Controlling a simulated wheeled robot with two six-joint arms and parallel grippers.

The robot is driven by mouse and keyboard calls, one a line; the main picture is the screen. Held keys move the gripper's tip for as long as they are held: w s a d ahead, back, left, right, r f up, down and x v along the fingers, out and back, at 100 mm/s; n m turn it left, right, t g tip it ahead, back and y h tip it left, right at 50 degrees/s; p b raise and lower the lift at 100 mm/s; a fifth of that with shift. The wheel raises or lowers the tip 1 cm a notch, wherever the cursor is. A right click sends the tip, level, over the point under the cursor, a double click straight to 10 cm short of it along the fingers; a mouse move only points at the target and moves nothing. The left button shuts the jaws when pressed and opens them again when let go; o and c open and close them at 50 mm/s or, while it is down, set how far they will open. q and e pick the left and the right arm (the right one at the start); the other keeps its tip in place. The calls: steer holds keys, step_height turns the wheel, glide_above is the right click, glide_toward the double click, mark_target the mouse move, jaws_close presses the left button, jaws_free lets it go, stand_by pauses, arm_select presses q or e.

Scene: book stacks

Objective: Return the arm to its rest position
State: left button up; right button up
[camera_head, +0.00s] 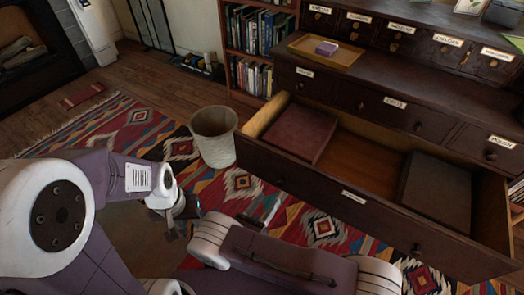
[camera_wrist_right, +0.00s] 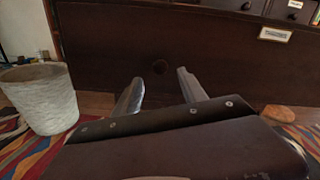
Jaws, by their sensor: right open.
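My left gripper (camera_head: 180,207) hangs low over the rug at the left, in front of the waste basket; its fingers are too dark and small to read. My right gripper (camera_head: 265,211) is mostly hidden behind my purple right arm link. In the right wrist view, its two fingers (camera_wrist_right: 160,92) are spread with nothing between them.
The wide drawer (camera_head: 262,166) is pulled out, holding a reddish-brown flat item (camera_head: 300,133) and a dark grey one (camera_head: 436,190). A pale waste basket (camera_head: 213,137) stands at its left. The patterned rug (camera_head: 110,128) is open at the left.

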steer(key=s+d+r+m+g+y, duration=0.35)
steer(key=s+d+m+g, duration=0.3)
steer(key=m+g, duration=0.35)
steer(key=s+d+r+m+g+y, duration=0.2)
steer(key=s+d+r+m+g, duration=0.4)
steer(key=m, duration=0.7)
step_height(320, 180, up, 41)
steer(key=w+m+t+y+p, duration=0.2)
steer(key=m+y+p, duration=0.3)
steer(key=p, duration=3.3)
steer(key=m, duration=0.4)
steer(key=shift+d+f+m+t+p, duration=0.15)
steer(key=shift+d+m+t+p, duration=0.15)
steer(key=shift+d+m, duration=0.1)
